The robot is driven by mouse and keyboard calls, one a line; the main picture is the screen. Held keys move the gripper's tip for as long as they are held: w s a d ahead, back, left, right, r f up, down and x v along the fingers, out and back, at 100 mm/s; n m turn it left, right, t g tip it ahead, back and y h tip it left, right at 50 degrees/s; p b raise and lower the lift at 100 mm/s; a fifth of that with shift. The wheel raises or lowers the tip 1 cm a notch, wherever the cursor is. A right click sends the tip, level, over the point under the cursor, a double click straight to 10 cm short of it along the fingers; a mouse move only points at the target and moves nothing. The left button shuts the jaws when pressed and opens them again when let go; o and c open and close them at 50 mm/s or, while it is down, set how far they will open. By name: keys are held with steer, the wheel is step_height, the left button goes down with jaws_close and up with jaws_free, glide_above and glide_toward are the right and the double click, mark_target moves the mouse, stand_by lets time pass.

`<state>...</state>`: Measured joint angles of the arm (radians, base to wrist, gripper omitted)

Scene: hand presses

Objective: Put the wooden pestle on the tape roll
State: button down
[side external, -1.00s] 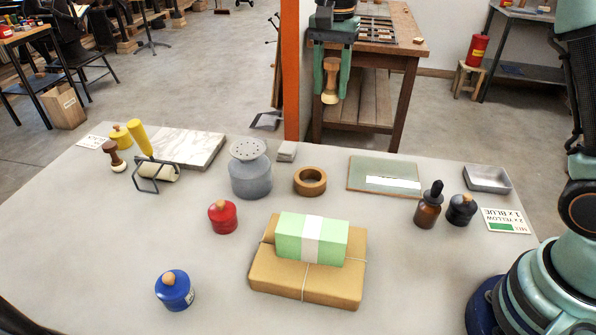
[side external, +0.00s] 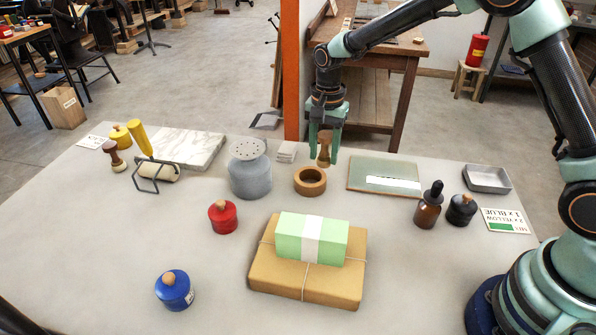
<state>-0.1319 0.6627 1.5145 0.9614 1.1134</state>
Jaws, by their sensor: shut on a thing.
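My gripper (side external: 325,152) points down and is shut on the wooden pestle (side external: 324,149), a pale wood piece with a narrow waist, held upright. The brown tape roll (side external: 310,188) lies flat on the table. In the picture the pestle's lower end shows just above the roll's far right rim. I cannot tell from this one view whether it is directly over the roll; it appears apart from it.
A grey canister (side external: 250,175) stands left of the roll, and a green mat (side external: 372,166) lies to its right. A paper parcel (side external: 262,282) with a green block (side external: 286,236) on it sits in front. A red jar (side external: 223,217) and a dropper bottle (side external: 427,212) stand nearby.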

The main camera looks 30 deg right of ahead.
mark_target(324, 156)
steer(key=shift+f, duration=1.85)
steer(key=shift+f, duration=0.15)
steer(key=shift+c, duration=1.9)
jaws_free()
